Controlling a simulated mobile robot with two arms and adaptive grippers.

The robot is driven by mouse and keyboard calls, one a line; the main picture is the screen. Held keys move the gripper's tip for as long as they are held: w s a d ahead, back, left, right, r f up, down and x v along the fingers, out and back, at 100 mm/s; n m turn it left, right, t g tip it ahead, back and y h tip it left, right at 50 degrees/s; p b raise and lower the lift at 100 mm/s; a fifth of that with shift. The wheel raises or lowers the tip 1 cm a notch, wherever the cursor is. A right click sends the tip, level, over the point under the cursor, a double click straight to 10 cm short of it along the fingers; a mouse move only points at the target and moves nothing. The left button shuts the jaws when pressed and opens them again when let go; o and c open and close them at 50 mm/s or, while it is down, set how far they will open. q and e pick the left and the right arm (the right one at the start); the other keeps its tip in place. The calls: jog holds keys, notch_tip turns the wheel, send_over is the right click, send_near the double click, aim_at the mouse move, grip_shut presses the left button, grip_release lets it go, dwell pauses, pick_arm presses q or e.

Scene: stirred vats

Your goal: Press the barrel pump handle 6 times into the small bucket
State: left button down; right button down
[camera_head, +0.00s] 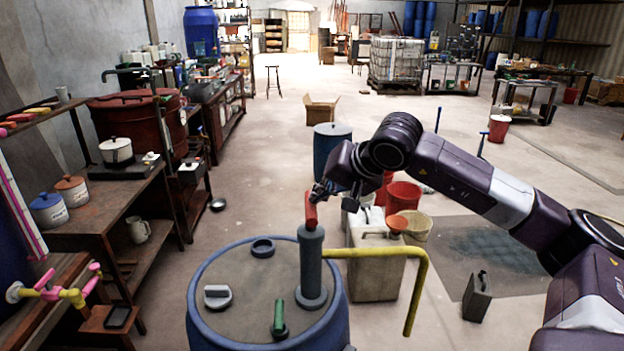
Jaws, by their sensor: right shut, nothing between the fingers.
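The barrel pump stands on the lid of a blue barrel (203,318). Its grey column (312,265) is upright, with a short red handle (311,209) on top. A yellow spout (420,262) runs right from the column and bends down. My right gripper (325,193) is at the red handle's upper right, its fingers shut with nothing between them; whether they touch the handle I cannot tell. No bucket shows under the spout's end. Behind the pump stand red buckets (403,196) and a beige bucket (416,228); which is the small bucket is unclear. My left gripper is out of view.
The barrel lid bears a grey cap (217,297), a dark ring (263,247) and a green-handled fitting (279,315). A beige canister (375,268) stands behind the spout. A grey can (477,297) stands on the floor at right. Wooden benches line the left.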

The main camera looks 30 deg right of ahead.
jog(key=shift+s+a+f+b, duration=0.15)
jog(key=shift+f+b, duration=0.5)
jog(key=shift+f, duration=0.4)
jog(key=shift+r, duration=0.1)
jog(key=shift+w+r+p, duration=0.2)
jog(key=shift+r+p, duration=1.4)
jog(key=shift+r, duration=0.4)
jog(key=shift+w+r+p, duration=0.15)
jog(key=shift+r+p, duration=1.4)
jog(key=shift+r, duration=0.45)
notch_tip(320, 180, up, 6)
jog(key=p, duration=0.4)
jog(key=shift+p, duration=0.4)
